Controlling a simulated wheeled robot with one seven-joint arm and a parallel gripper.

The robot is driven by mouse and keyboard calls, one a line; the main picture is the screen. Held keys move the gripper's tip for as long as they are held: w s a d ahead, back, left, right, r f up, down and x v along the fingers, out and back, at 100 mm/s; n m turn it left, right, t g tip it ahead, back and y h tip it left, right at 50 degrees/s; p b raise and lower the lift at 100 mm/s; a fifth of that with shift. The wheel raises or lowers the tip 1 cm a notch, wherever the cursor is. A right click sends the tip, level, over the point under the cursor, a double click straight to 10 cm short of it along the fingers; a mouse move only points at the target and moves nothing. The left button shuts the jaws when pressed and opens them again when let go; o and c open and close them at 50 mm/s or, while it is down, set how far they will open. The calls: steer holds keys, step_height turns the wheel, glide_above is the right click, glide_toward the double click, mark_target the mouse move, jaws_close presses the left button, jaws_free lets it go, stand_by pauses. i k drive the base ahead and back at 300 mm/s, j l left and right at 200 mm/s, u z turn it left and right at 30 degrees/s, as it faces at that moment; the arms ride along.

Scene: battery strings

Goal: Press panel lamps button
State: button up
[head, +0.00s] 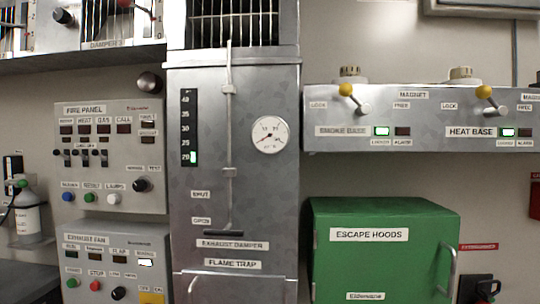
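The fire panel (110,152) is a grey box on the wall at the left. Along its lower edge are a blue button (68,197), a green button (88,197) and a white button (113,198). The label above the white one reads LAMPS. The panel's small indicator windows (103,129) look dark red and unlit. A black knob (141,185) sits right of the white button. My gripper is not in view.
Below is the exhaust fan panel (117,255) with similar buttons. A tall metal exhaust duct (232,215) stands right of the panels. A green escape hoods box (385,260) and a smoke and heat base shelf (430,105) are further right.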

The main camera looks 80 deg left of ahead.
mark_target(112, 198)
steer(key=u, duration=3.35)
